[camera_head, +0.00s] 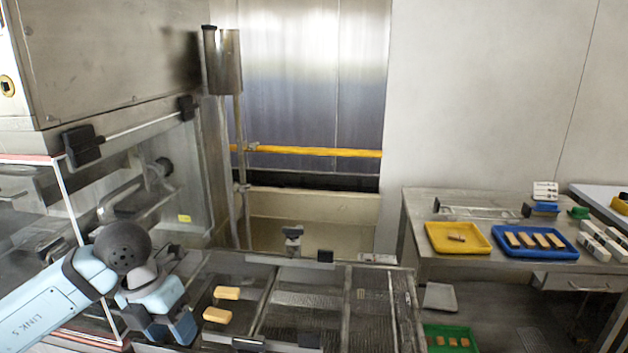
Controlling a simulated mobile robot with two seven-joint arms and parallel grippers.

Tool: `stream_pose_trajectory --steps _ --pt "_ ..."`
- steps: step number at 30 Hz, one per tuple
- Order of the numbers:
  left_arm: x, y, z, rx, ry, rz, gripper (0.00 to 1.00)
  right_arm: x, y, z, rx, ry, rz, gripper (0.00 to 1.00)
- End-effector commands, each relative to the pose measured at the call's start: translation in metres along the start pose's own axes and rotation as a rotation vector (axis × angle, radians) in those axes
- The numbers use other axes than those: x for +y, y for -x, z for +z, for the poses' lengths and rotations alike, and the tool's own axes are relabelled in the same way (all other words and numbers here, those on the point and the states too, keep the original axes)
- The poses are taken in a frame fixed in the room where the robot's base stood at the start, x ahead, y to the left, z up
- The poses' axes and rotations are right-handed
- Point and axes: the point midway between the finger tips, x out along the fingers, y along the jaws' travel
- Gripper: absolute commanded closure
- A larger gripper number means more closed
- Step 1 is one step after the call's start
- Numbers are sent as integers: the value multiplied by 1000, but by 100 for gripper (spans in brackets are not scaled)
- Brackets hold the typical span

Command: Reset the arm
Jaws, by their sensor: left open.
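My left arm comes in from the lower left. Its gripper (160,329) points down beside the left end of the mesh conveyor (305,297), with its dark blue fingers apart and nothing seen between them. The fingertips are near the bottom of the picture and hard to make out. Two pale yellow bars lie on the mesh just right of the gripper, one farther back (227,292) and one nearer (217,315), both apart from the fingers. My right gripper is out of view.
A large steel machine (110,60) stands close on the left. On the right, a steel table (420,210) carries a yellow tray (440,246) and a blue tray (510,251) with several bars. A green tray (432,330) sits lower down. Most of the mesh is bare.

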Motion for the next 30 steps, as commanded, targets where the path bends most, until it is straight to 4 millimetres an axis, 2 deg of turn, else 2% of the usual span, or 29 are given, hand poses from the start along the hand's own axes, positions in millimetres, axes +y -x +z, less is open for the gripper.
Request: stream_pose_trajectory --steps 1,3,6,9,11,13,17,19,21,23,26,29,30 --pt "-28 -14 -5 -7 -42 -140 45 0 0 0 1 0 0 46" --pt "-71 -22 -12 -36 -86 -374 45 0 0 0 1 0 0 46" --pt "-128 -17 -21 -97 -99 -726 45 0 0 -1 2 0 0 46" --pt "-168 4 -27 -177 -41 -1064 45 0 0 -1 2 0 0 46" --pt "-182 21 -27 -232 29 -1254 45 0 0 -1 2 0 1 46" --pt "-188 41 -24 -304 144 -1457 45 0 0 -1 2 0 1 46" --pt "-171 69 -12 -454 455 -1767 45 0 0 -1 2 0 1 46" --pt "-149 74 -4 -536 672 -1885 45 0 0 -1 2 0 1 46" --pt "-122 70 2 -615 916 -1959 45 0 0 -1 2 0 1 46" --pt "-96 58 4 -676 1147 -1985 45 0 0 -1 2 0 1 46" --pt "-52 24 -3 -757 1559 -1939 45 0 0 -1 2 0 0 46" --pt "-15 -25 -26 -794 1981 -1778 45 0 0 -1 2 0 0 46" --pt "-4 -44 -39 -795 2136 -1688 45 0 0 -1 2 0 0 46"
